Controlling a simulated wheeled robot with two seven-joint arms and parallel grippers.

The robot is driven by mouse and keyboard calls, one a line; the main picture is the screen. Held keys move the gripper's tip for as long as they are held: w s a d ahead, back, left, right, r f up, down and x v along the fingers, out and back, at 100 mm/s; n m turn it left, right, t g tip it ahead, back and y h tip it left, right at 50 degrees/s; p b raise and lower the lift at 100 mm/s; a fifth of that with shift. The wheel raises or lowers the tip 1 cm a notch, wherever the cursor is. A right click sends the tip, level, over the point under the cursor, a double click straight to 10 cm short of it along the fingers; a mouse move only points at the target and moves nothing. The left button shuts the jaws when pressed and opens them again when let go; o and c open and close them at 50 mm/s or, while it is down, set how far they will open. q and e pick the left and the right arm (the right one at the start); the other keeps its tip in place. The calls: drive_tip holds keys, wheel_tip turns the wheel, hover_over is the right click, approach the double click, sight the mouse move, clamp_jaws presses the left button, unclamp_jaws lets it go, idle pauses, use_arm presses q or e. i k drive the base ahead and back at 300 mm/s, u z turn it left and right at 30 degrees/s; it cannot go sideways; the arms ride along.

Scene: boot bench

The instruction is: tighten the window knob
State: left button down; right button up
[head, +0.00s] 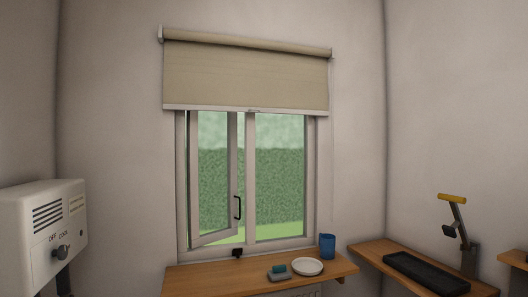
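The window (280,180) is in the middle of the head view, its left sash (234,165) standing ajar. A black handle (237,208) is on the right edge of that sash. A small black fitting (237,252) sits at the bottom of the frame, just above the shelf; it may be the window knob, but it is too small to tell whether it is loose. Neither of my grippers is in view.
A wooden shelf (190,279) under the window holds a blue cup (327,245), white plate (307,267) and grey dish with a teal item (279,273). A white control box (40,230) is left. A right-hand shelf (372,252) holds a black tray (425,272) and yellow-topped stand (458,222).

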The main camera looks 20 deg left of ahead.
sight(236, 251)
drive_tip(key=u, duration=0.2)
drive_tip(key=i, duration=0.95)
drive_tip(key=u, duration=0.25)
